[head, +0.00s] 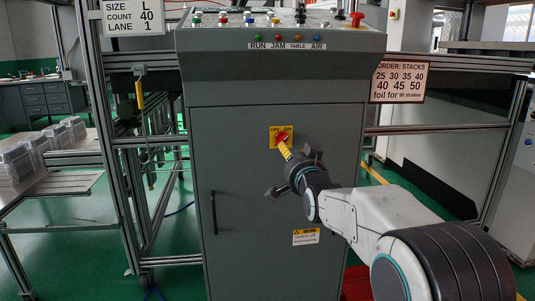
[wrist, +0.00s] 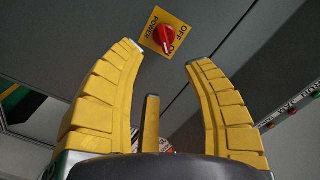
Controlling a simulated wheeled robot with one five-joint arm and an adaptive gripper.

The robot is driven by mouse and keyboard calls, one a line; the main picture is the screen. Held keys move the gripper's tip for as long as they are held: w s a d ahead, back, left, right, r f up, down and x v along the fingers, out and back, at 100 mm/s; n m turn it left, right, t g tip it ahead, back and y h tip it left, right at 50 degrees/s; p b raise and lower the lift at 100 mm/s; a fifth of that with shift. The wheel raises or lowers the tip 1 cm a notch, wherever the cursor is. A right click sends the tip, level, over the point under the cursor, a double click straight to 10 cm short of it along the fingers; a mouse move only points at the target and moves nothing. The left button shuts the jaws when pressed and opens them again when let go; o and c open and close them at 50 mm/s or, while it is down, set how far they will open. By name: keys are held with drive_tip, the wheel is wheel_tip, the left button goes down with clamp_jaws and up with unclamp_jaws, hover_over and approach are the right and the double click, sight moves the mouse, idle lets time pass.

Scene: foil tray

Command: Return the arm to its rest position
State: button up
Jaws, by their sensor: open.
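My gripper (head: 285,152) is at the end of my outstretched arm, in front of the grey cabinet (head: 232,150). In the wrist view my gripper (wrist: 163,58) is open, with its yellow fingers spread and nothing between them. A red rotary switch (head: 280,138) on a yellow plate marked OFF and ON is just beyond the fingertips. In the wrist view the red switch (wrist: 165,38) sits past the gap between the tips, and the plate also reads POWER. The fingers look apart from the switch. In the head view they partly cover its lower side.
A panel of buttons (head: 245,20) and a red mushroom button (head: 356,18) top the cabinet. An order sign (head: 399,82) hangs at right. Foil trays (head: 62,132) lie on a rack at left. A cabinet handle (head: 214,212) sticks out at lower left.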

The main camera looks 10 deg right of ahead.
drive_tip(key=s+r+n+g+p, duration=0.3)
drive_tip(key=s+r+g+p, duration=0.1)
drive_tip(key=s+p, duration=0.7)
drive_tip(key=s+r+n+g+p, duration=0.3)
drive_tip(key=s+g+p, duration=0.2)
drive_tip(key=s+p, duration=0.6)
drive_tip(key=s+r+n+g+p, duration=0.3)
drive_tip(key=s+p, duration=0.8)
drive_tip(key=s, duration=0.9)
drive_tip(key=shift+r+g, duration=0.8)
drive_tip(key=shift+g, duration=0.4)
drive_tip(key=shift+w, duration=0.1)
